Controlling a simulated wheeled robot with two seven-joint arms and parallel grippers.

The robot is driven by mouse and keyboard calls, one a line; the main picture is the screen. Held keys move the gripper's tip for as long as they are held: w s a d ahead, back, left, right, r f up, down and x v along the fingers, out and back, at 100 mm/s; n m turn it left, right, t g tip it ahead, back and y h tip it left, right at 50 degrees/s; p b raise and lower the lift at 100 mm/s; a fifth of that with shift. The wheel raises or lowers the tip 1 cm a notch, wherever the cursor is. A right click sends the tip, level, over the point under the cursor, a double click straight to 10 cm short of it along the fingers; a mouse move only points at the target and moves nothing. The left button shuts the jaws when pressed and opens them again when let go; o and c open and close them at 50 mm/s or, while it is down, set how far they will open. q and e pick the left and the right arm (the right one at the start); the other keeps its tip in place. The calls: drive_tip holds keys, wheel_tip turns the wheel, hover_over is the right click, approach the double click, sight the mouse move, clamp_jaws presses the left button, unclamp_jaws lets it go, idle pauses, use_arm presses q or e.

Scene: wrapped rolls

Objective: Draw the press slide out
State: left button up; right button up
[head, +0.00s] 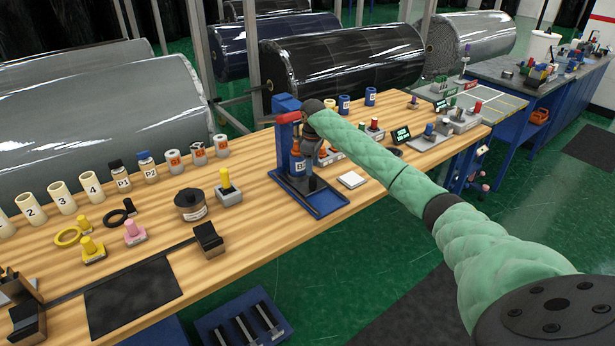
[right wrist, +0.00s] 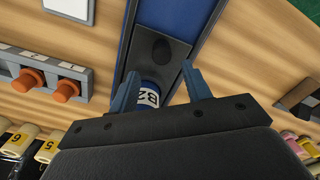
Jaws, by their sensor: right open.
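The blue press (head: 287,125) with a red top lever (head: 289,118) stands on the bench. Its blue base (head: 318,204) reaches toward the front edge. In the right wrist view a dark slide (right wrist: 148,72) with a raised oval knob (right wrist: 161,48) lies in the blue base. A blue cylinder labelled B2 (head: 298,165) stands in the press; it also shows between the fingers in the right wrist view (right wrist: 148,96). My right gripper (right wrist: 160,88) is open above the slide, its blue fingers apart with the knob beyond their tips. My left gripper is out of view.
A white square pad (head: 351,180) lies right of the press. A grey block with a yellow knob (head: 228,188) and a dark round container (head: 190,205) stand to the left. A grey box with orange knobs (right wrist: 45,80) is close by. The bench's front edge is near the base.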

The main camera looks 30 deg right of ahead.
sight(313, 178)
drive_tip(key=shift+s+f+p, duration=0.4)
drive_tip(key=shift+f, duration=0.1)
drive_tip(key=f, duration=0.1)
drive_tip(key=f+p, duration=0.1)
drive_tip(key=f, duration=0.2)
drive_tip(key=shift+w+f+p, duration=0.3)
drive_tip(key=shift+f, duration=0.05)
drive_tip(key=shift+s+f, duration=0.2)
drive_tip(key=shift+f, duration=0.25)
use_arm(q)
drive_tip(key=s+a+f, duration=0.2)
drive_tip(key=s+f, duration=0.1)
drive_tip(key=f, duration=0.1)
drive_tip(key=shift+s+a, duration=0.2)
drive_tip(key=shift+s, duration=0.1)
use_arm(e)
drive_tip(key=shift+f, duration=0.1)
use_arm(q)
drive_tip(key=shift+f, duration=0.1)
use_arm(e)
drive_tip(key=shift+w, duration=0.1)
clamp_jaws()
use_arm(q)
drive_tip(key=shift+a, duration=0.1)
